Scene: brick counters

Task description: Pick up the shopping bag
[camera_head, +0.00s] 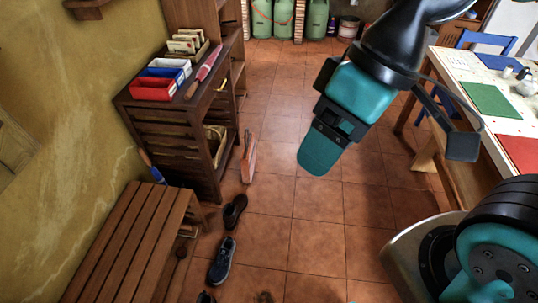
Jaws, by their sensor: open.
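An orange-pink upright item (249,157), which looks like the shopping bag, stands on the tiled floor beside the dark wooden cabinet. I see it nearly edge-on, so its handles and opening are hard to make out. My gripper (320,155), teal and black, hangs in the air to the right of the bag and nearer to me. It is open, holds nothing and is apart from the bag.
The slatted cabinet (178,130) carries boxes on top. A wooden bench (130,245) stands at lower left, with dark shoes (222,262) on the floor beside it. A worktable (455,75) stands at right. Tiled floor in the middle is clear.

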